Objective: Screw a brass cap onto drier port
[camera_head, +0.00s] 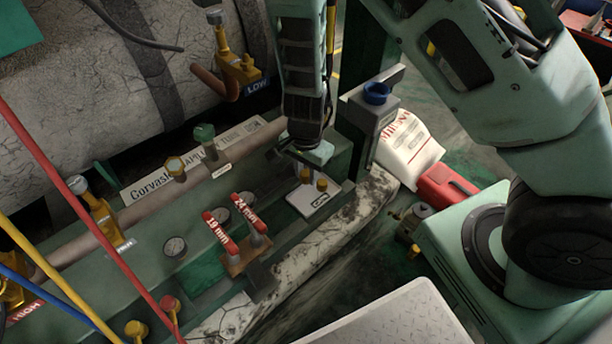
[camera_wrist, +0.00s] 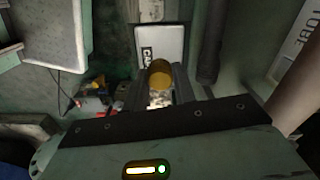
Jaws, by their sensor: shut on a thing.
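A brass cap (camera_wrist: 160,74) sits between the fingers of my gripper (camera_wrist: 158,98), which is shut on it. In the head view my gripper (camera_head: 311,162) points down just above a small white caps tray (camera_head: 302,202). The tray also shows in the wrist view (camera_wrist: 147,44), behind the cap. Brass caps (camera_head: 321,184) show at the tray just under my gripper; the fingers partly hide this spot. On the long pipe to the left stand a brass fitting (camera_head: 175,167) and a green-topped fitting (camera_head: 204,136). I cannot tell which is the drier port.
Two red-handled wrenches marked 19 mm (camera_head: 220,231) and 24 mm (camera_head: 246,210) stand in a holder left of the tray. Red, yellow and blue hoses cross the left side. A grey post with a blue cup (camera_head: 376,93) stands right of my gripper.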

